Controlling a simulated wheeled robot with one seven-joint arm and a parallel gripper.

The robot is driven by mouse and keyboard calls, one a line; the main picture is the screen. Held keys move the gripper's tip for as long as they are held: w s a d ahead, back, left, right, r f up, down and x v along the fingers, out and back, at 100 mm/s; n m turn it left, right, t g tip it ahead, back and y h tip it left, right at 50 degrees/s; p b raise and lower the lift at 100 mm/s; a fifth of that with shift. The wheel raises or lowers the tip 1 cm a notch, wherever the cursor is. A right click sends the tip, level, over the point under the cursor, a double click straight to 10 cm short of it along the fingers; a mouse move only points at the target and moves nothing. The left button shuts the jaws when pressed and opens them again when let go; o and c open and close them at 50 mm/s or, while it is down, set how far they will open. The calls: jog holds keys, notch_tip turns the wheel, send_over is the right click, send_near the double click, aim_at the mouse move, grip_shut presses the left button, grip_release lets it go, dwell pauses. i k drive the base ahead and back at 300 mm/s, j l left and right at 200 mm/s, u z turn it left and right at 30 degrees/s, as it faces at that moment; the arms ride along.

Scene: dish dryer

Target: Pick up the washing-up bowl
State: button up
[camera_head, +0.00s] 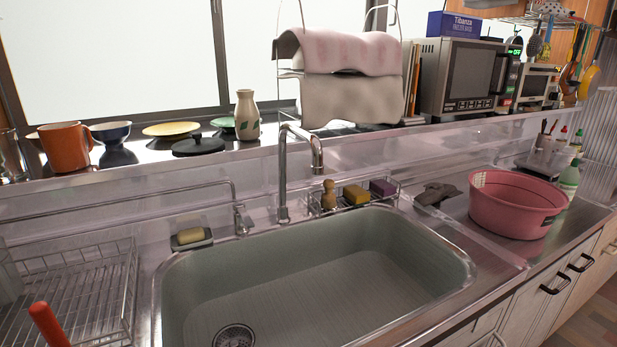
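The washing-up bowl (512,216) is a round pink tub. It stands upright on the steel counter to the right of the sink, near the counter's front right part. Its inside looks empty from here, though its near wall hides part of the bottom. My gripper is not in view.
A dark cloth (437,194) lies just left of the bowl. A wire dish rack (75,295) is at left. Counter in front of the bowl is narrow.

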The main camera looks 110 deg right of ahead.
aim_at(503, 202)
jog(key=k+z, duration=0.2)
jog(key=z, duration=0.2)
jog(key=k+l+z, duration=0.15)
jog(key=z, duration=0.2)
jog(key=k+l+z, duration=0.2)
jog(key=z, duration=0.2)
jog(key=k+l+z, duration=0.1)
jog(key=l, duration=0.2)
jog(key=k+l+z, duration=0.1)
jog(key=k+l, duration=0.15)
jog(key=k+l+z, duration=0.1)
jog(key=l, duration=0.25)
jog(key=k+l+z, duration=0.1)
jog(key=l, duration=0.25)
jog(key=k+l+z, duration=0.1)
jog(key=l, duration=0.25)
jog(key=k+l+z, duration=0.1)
jog(key=k+l, duration=0.15)
jog(key=l, duration=0.1)
